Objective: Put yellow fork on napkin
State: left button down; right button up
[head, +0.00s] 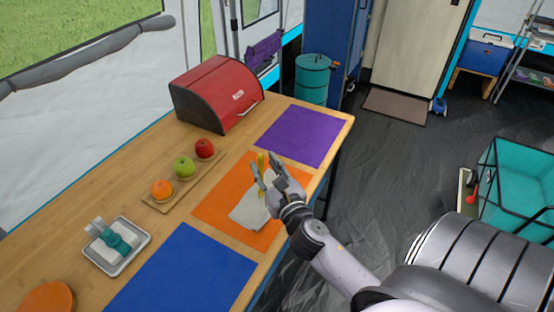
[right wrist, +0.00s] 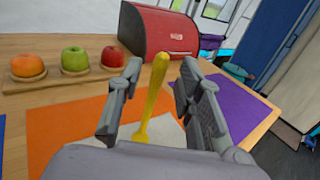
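The yellow fork (head: 261,161) is between the fingers of my right gripper (head: 265,163), above the orange placemat. In the right wrist view the fork (right wrist: 155,88) has gaps on both sides, and the right gripper's fingers (right wrist: 160,68) stand apart from it. Its handle end points up and away from me; its lower end is partly hidden by the gripper. The pale grey napkin (head: 247,213) lies on the orange placemat (head: 212,205), under and beside the gripper. I cannot tell whether the fork touches the napkin (right wrist: 168,130). My left gripper is out of view.
A purple mat (head: 298,135) and a blue mat (head: 185,272) lie on either side. A red bread box (head: 215,93) stands at the back. A wooden board holds an orange (head: 162,190), a green apple (head: 184,166) and a red apple (head: 205,148). A tray (head: 117,264) sits left.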

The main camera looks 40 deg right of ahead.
jog(key=b+v, duration=0.1)
jog(key=v, duration=0.8)
jog(key=shift+b, duration=0.35)
